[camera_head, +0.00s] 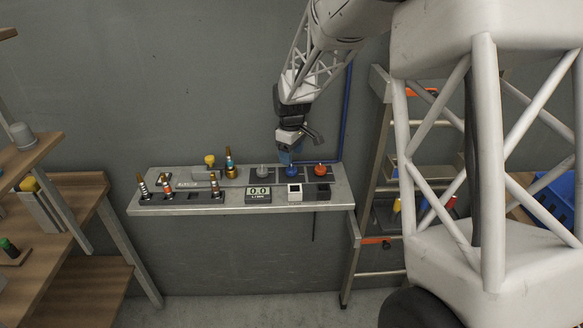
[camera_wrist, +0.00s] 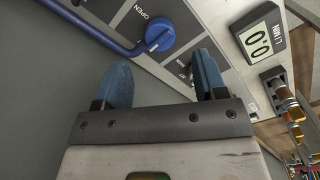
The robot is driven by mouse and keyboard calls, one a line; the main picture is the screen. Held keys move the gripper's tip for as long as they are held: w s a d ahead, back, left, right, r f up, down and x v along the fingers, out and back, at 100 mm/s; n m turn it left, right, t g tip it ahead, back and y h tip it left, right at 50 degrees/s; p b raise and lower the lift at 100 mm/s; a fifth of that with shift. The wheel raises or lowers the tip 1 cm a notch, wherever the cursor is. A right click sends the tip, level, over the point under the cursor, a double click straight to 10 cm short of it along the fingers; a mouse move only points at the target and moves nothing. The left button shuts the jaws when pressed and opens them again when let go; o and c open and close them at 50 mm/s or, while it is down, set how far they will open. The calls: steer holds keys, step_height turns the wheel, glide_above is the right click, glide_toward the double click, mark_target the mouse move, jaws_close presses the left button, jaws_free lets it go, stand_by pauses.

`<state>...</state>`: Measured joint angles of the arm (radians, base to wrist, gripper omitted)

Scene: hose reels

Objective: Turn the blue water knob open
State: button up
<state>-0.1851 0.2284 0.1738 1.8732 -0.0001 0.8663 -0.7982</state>
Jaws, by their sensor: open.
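The blue water knob (camera_head: 291,171) sits on the panel of the metal shelf, between a grey knob and a red knob. In the wrist view the blue knob (camera_wrist: 159,35) has a pale pointer mark, and the word OPEN is printed beside it. My gripper (camera_head: 287,155) is just above and behind the blue knob in the head view. In the wrist view my gripper (camera_wrist: 162,75) has its two blue fingertips apart with nothing between them. The knob lies beyond the fingertips, apart from them.
A grey knob (camera_head: 263,170) and a red knob (camera_head: 320,170) flank the blue one. A display (camera_head: 258,194) reads 0.0. Several hose fittings stand on the left of the shelf (camera_head: 240,208). A blue pipe (camera_head: 346,115) runs down the wall at right, beside a ladder (camera_head: 372,160).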

mark_target(292, 167)
steer(key=shift+f, duration=2.9)
steer(key=shift+c, duration=0.3)
steer(key=c, duration=0.9)
steer(key=shift+o, duration=0.2)
